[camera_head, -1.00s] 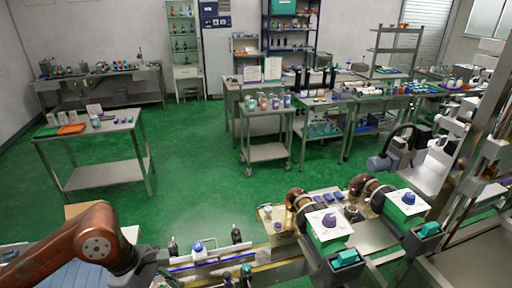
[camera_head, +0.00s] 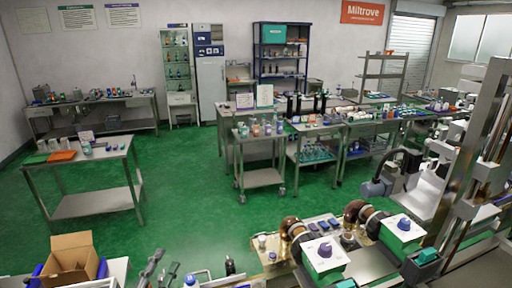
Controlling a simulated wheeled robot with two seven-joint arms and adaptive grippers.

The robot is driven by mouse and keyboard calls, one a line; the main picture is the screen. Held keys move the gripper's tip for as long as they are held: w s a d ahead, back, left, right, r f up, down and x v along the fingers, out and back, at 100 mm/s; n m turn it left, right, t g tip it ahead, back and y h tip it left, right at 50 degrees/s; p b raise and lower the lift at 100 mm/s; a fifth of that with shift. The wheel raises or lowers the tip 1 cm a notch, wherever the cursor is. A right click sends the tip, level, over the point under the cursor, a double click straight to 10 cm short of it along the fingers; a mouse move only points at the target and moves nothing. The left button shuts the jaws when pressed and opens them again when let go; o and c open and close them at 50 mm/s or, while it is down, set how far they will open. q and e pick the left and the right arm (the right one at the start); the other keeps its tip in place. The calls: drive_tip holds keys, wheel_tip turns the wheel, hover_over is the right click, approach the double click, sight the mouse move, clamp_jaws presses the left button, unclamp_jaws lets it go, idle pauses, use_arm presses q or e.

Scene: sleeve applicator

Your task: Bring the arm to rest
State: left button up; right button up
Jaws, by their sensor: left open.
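My left gripper (camera_head: 161,267) shows at the bottom edge, left of centre. Its two grey fingers point upward and stand apart, with nothing seen between them. The rest of my left arm is below the picture. A bottle with a blue cap (camera_head: 191,280) and a dark-topped bottle (camera_head: 230,266) stand just to the right of the gripper. My right gripper is not in view.
An open cardboard box (camera_head: 70,262) is at the lower left. Two green-and-white units with purple-blue knobs, the nearer one (camera_head: 325,255) at lower right, stand beside brown rolls. A steel table (camera_head: 95,202) stands left. Green floor (camera_head: 185,215) is clear between.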

use_arm(q)
drive_tip(key=s+a+f+n+g+y, duration=0.3)
drive_tip(key=a+f+n, duration=0.1)
drive_tip(key=f, duration=0.5)
drive_tip(key=s+a+f+n+g+y, duration=0.2)
drive_tip(key=s+a+f+n+g, duration=0.15)
drive_tip(key=f, duration=0.55)
drive_tip(key=s+a+f+n+g+y, duration=0.25)
drive_tip(key=a+f+n, duration=0.2)
drive_tip(key=f, duration=0.45)
drive_tip(key=s+d+f+n+g, duration=0.1)
drive_tip(key=s+f+n+g, duration=0.25)
drive_tip(key=s+f, duration=0.55)
drive_tip(key=s+d+f+n+g, duration=0.15)
drive_tip(key=s+f+g, duration=0.45)
drive_tip(key=s, duration=0.6)
wheel_tip(320, 180, down, 35)
drive_tip(key=s+h+b, duration=0.1)
drive_tip(key=s+b, duration=0.2)
drive_tip(key=b, duration=0.1)
drive_tip(key=s+f+g+b, duration=0.1)
drive_tip(key=s+f+b, duration=0.3)
drive_tip(key=s+f, duration=1.6)
drive_tip(key=shift+s+d+f+m, duration=0.25)
drive_tip(key=shift+s+d+m, duration=0.1)
drive_tip(key=shift+d+m, duration=0.1)
